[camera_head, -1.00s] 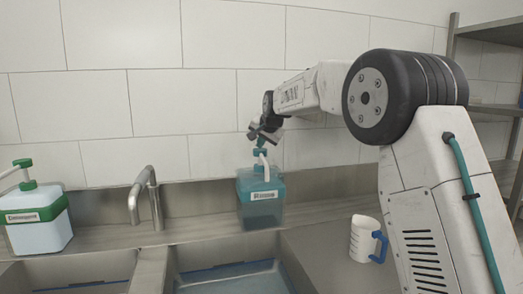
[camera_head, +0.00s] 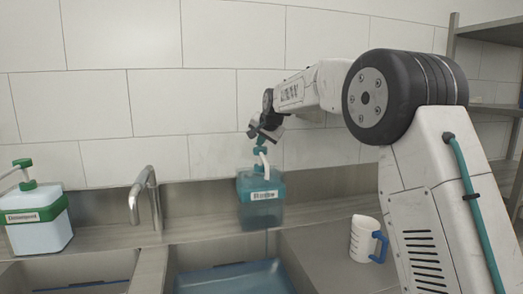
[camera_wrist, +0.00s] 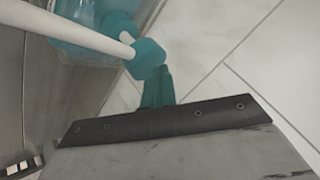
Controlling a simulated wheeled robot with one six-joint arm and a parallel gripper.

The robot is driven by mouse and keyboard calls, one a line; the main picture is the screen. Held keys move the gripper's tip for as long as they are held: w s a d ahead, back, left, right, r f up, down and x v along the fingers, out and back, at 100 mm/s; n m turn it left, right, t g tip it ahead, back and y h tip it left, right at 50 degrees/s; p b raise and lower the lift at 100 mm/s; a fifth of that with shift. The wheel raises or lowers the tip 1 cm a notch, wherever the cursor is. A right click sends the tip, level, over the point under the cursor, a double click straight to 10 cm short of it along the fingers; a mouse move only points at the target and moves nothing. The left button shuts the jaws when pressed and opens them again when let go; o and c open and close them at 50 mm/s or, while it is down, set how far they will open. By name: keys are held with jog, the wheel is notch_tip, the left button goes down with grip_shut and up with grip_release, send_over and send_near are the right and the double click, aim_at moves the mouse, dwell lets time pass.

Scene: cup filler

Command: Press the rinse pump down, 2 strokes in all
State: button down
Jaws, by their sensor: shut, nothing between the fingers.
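The rinse bottle (camera_head: 261,208) is a translucent teal jug with a white label, standing on the ledge behind the sink. Its pump has a teal head (camera_head: 261,157) and a white spout; in the wrist view the pump head (camera_wrist: 147,57) is at the upper middle with the white spout (camera_wrist: 80,32) running left. My gripper (camera_head: 262,143) is just above the pump head, its teal fingers shut and empty, pointing down. In the wrist view the fingertips (camera_wrist: 157,88) lie right by the head. I cannot tell whether they touch it.
A detergent bottle (camera_head: 38,234) with a green pump stands at the far left. A metal faucet (camera_head: 147,200) rises between the bottles. A white jug with a blue handle (camera_head: 365,240) stands on the right counter. Sink basins lie in front, the right one holding something blue (camera_head: 235,279).

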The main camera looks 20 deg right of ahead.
jog(key=shift+r, duration=3.05)
